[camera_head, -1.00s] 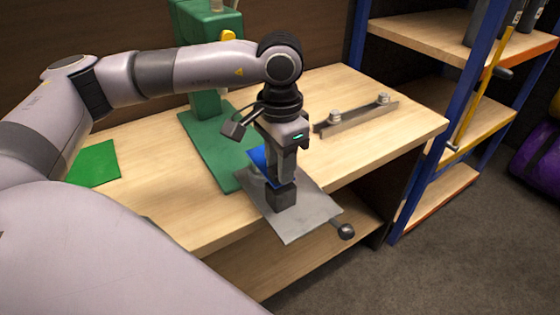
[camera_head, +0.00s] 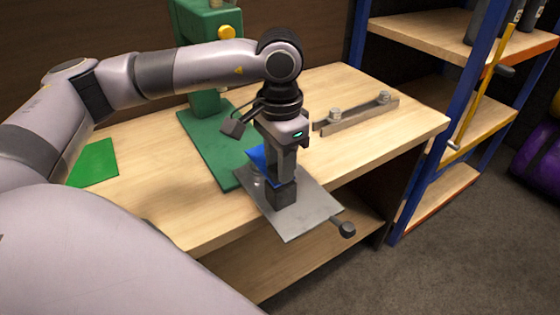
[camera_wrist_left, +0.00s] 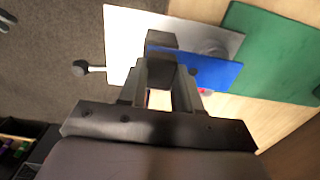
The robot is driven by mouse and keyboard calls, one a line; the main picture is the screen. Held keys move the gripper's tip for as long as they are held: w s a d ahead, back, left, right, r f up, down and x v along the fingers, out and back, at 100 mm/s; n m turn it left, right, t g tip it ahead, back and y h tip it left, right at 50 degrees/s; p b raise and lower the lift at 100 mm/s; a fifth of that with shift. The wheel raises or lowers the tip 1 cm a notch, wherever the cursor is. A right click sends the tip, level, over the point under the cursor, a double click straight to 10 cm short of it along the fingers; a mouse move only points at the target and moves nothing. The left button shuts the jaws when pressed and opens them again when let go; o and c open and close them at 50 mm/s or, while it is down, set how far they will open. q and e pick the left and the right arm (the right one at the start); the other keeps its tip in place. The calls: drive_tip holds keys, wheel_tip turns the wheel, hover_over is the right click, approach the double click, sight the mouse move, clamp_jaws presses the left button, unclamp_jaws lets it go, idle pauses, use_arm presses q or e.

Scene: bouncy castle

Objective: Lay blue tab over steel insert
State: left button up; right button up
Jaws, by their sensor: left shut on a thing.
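The blue tab (camera_head: 256,154) shows as a raised, tilted flap just behind my left gripper (camera_head: 284,188). My left gripper points down over a grey steel plate (camera_head: 308,213) and is shut on the blue tab. In the left wrist view, the blue tab (camera_wrist_left: 218,72) reaches right from my gripper's fingers (camera_wrist_left: 165,62) and partly covers a round grey metal piece (camera_wrist_left: 210,47), likely the steel insert. This piece (camera_head: 258,178) also shows under the tab in the head view. The tab's gripped end is hidden.
The plate has a black ball-ended handle (camera_head: 347,228) over the bench's front edge. A green press (camera_head: 212,150) stands behind. A metal bar with two bolts (camera_head: 358,114) lies to the right, a green sheet (camera_head: 95,163) to the left. Shelves with blue posts (camera_head: 438,100) stand at right.

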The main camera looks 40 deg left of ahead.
use_arm(q)
drive_tip(key=shift+f+b, duration=0.35)
drive_tip(key=shift+b, duration=0.3)
use_arm(e)
drive_tip(key=shift+f, duration=0.7)
use_arm(q)
drive_tip(key=shift+b, duration=0.45)
use_arm(e)
drive_tip(key=shift+f, duration=0.45)
idle(0.5)
use_arm(q)
drive_tip(key=o, duration=1.1)
wheel_tip(320, 180, up, 7)
drive_tip(key=shift+r, duration=0.15)
use_arm(e)
drive_tip(key=shift+w+a+r, duration=0.2)
drive_tip(key=shift+a+r, duration=0.15)
drive_tip(key=shift+r, duration=0.35)
use_arm(q)
drive_tip(key=shift+s, duration=0.1)
use_arm(e)
drive_tip(key=shift+s, duration=0.1)
